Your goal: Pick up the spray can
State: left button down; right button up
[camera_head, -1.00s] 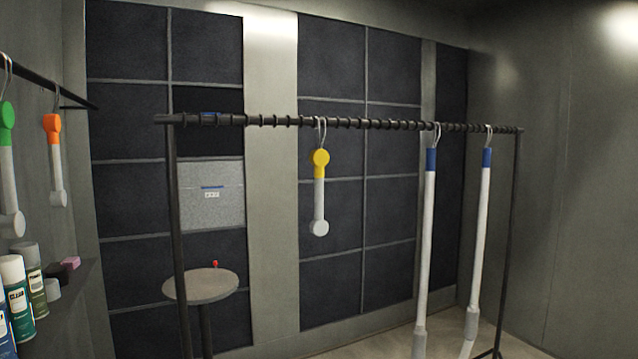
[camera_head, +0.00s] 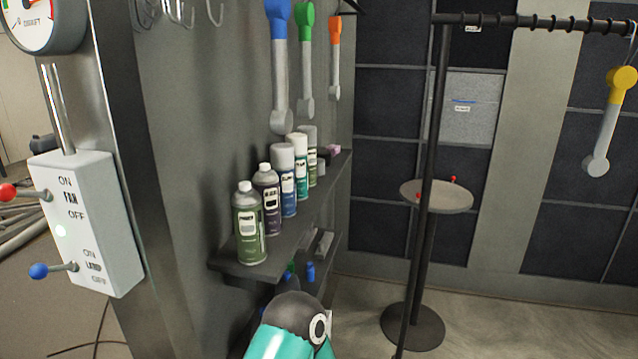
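Several spray cans stand upright in a row on a dark wall shelf (camera_head: 290,240) in the head view. The nearest is a green can (camera_head: 250,228) with a grey top. Behind it are a dark purple can (camera_head: 268,203), a blue can (camera_head: 288,190) with a pale cap, a teal can (camera_head: 302,180) and an olive-green can (camera_head: 311,165), partly hidden by those in front. Which can is meant cannot be told. A teal and dark part of my own arm shows at the bottom centre, below the shelf. Neither gripper's fingers are in view.
A pink block (camera_head: 333,149) sits at the shelf's far end. A lower shelf holds small items, including a blue one (camera_head: 310,271). A switch box (camera_head: 88,222) with levers is at left. Coloured-handled tools hang above the cans.

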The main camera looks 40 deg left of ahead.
aim_at(267, 183)
jog(key=z, duration=1.6)
jog(key=i, duration=0.1)
jog(key=u, duration=3.15)
jog(key=k, duration=0.95)
jog(key=i, duration=1)
jog(key=u, duration=1.15)
